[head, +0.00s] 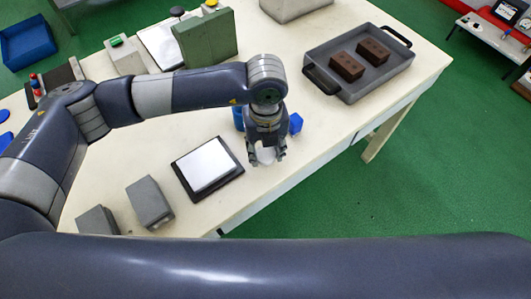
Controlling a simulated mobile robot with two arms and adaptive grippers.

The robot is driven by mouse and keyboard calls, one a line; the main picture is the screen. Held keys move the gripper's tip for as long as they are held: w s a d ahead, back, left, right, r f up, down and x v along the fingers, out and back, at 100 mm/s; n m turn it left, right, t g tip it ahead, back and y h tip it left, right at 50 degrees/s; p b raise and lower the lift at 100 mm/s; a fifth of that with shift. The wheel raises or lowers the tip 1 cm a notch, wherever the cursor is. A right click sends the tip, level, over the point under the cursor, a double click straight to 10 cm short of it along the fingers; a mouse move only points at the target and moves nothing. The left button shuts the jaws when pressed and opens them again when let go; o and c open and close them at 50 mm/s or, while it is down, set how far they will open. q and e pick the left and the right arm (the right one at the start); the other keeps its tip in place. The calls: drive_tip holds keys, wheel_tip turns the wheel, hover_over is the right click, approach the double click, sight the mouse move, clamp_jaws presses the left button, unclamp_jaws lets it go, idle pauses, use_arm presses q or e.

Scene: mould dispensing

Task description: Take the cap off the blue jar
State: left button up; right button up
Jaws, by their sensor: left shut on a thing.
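My left gripper (267,158) points down over the front part of the table. It is shut on a small white thing (266,156) that shows between its fingers. I cannot tell whether this is the cap. A blue thing (239,117) shows behind the gripper on its left, mostly hidden by my wrist. A small blue piece (296,123) shows just right of the gripper. I cannot tell which of these is the blue jar, or whether they touch the gripper. My right gripper is not in view.
A grey tray (347,93) with two brown blocks stands at the right. A white plate on a dark base (207,166) lies left of the gripper. Grey blocks (149,202) are at the front left. A green block (205,38) stands behind my arm. The table's front edge is close.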

sight(266, 154)
use_arm(q)
wheel_tip(266, 154, down, 3)
drive_tip(key=shift+f+p, duration=0.1)
drive_tip(key=shift+p, duration=0.45)
drive_tip(key=shift+f+b, duration=0.25)
drive_tip(key=shift+b, duration=0.05)
drive_tip(key=o, duration=1.2)
drive_tip(key=shift+r, duration=0.1)
drive_tip(key=shift+r, duration=0.1)
